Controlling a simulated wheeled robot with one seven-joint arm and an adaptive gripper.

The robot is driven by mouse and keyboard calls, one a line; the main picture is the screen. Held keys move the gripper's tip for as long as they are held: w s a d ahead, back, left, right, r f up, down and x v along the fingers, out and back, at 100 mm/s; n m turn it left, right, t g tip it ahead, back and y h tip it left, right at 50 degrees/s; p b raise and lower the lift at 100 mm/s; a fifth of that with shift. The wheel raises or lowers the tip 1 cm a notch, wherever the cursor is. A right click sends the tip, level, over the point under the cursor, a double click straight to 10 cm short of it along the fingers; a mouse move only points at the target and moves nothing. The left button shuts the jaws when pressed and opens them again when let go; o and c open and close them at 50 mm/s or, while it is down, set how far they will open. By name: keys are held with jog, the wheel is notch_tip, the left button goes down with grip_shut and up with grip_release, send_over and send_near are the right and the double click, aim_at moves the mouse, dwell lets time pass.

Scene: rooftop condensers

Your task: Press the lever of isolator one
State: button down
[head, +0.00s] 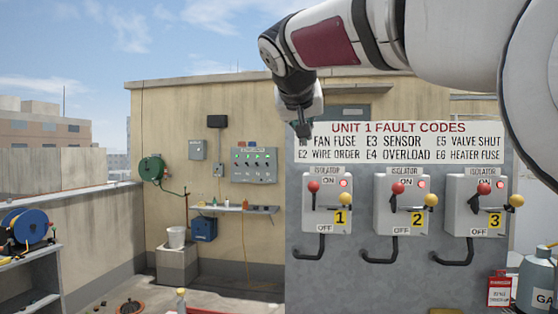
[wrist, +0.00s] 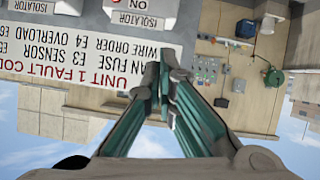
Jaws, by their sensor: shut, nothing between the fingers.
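Isolator one (head: 325,216) is a grey box with a yellow label "1" on the left of the grey panel. A red knob (head: 313,186) and a yellow knob (head: 346,198) stand out from its front, with a lit red lamp between them. Which knob belongs to the lever is hard to tell. My gripper (head: 303,131) hangs above and left of the box, in front of the sign's left end, apart from the knobs. In the wrist view, which is upside down, the shut, empty fingers (wrist: 165,60) meet below the "ISOLATOR" label (wrist: 133,18); no knob shows there.
Isolator two (head: 399,217) and isolator three (head: 474,219) stand to the right, with similar knobs. The fault code sign (head: 402,142) runs above them. A gas cylinder (head: 537,280) is at lower right. Open roof space lies left of the panel.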

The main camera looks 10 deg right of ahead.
jog(key=p, duration=0.2)
send_over(312, 183)
jog(key=f, duration=0.2)
jog(key=w+f, duration=0.1)
jog(key=f, duration=0.1)
jog(key=shift+a+f, duration=0.15)
jog(key=shift+f, duration=0.05)
jog(key=shift+s+f, duration=0.2)
jog(key=shift+f, duration=0.4)
jog(key=shift+s+f, duration=0.15)
jog(key=shift+f, duration=0.45)
jog(key=shift+s+f+p, duration=0.1)
jog(key=shift+f+p, duration=0.25)
jog(key=shift+f, duration=0.45)
jog(key=shift+f+b, duration=0.2)
jog(key=shift+b, duration=0.5)
jog(key=shift+s+t+b, duration=0.1)
jog(key=shift+t+b, duration=0.2)
jog(key=shift+b, duration=0.1)
